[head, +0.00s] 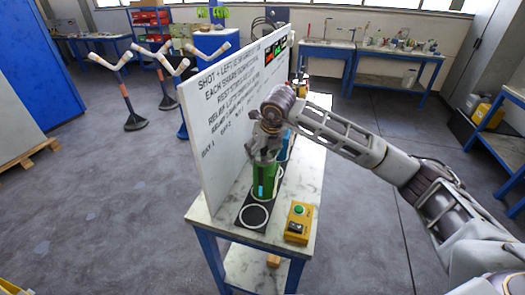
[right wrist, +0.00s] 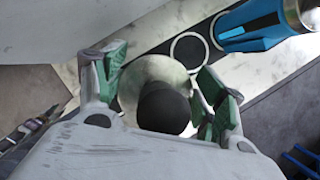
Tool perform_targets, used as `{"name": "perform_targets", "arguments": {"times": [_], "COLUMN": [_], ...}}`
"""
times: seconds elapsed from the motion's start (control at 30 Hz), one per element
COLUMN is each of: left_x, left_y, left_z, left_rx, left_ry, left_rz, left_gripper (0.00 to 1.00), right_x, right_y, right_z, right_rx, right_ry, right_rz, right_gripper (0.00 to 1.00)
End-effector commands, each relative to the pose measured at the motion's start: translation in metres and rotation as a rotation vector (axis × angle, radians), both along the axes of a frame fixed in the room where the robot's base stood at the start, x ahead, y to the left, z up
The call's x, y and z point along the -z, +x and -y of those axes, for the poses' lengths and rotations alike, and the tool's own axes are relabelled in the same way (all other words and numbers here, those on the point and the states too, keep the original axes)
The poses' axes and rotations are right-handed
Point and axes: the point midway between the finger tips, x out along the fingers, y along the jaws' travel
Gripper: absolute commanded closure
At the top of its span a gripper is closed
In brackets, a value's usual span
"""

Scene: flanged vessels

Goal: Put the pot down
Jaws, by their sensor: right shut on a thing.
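The green pot (head: 264,181) with a light-blue stripe is upright at the front part of the table, over the black mat. In the right wrist view its pale round rim and dark centre (right wrist: 163,108) show between the fingers. My right gripper (head: 267,150) is shut on the pot from above; in the wrist view its green-padded fingers (right wrist: 158,88) are on either side of it. I cannot tell whether the pot's base touches the mat. The black mat (head: 240,223) has white rings; one ring (head: 254,217) is bare in front of the pot. My left gripper is not in view.
A blue vessel (right wrist: 252,25) stands beyond the pot, partly hidden in the head view (head: 283,150). A white lettered board (head: 225,125) stands along the table's left side. A yellow box with a green button (head: 299,222) sits right of the mat. The table's front edge is close.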

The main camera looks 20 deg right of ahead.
Motion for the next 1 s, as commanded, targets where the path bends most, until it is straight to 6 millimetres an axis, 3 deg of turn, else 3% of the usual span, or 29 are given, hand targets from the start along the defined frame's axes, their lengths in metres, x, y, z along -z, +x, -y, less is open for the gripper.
{"name": "perform_targets", "arguments": {"times": [0.3, 0.33, 0.47, 1.0], "left_x": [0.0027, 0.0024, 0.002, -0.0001], "left_y": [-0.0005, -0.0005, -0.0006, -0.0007], "left_z": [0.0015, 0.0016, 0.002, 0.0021], "left_rx": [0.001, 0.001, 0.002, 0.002], "left_ry": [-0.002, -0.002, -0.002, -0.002], "left_rz": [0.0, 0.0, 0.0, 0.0], "left_gripper": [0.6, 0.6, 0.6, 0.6], "right_x": [0.0003, 0.0019, 0.0015, -0.0004], "right_y": [0.0004, -0.0002, -0.0001, -0.0002], "right_z": [-0.0001, 0.0, 0.0, -0.0001], "right_rx": [0.0, 0.0, 0.0, 0.0], "right_ry": [0.001, 0.0, 0.0, 0.0], "right_rz": [0.003, -0.001, -0.001, -0.001], "right_gripper": [1.0, 0.27, 0.1, 0.08]}}
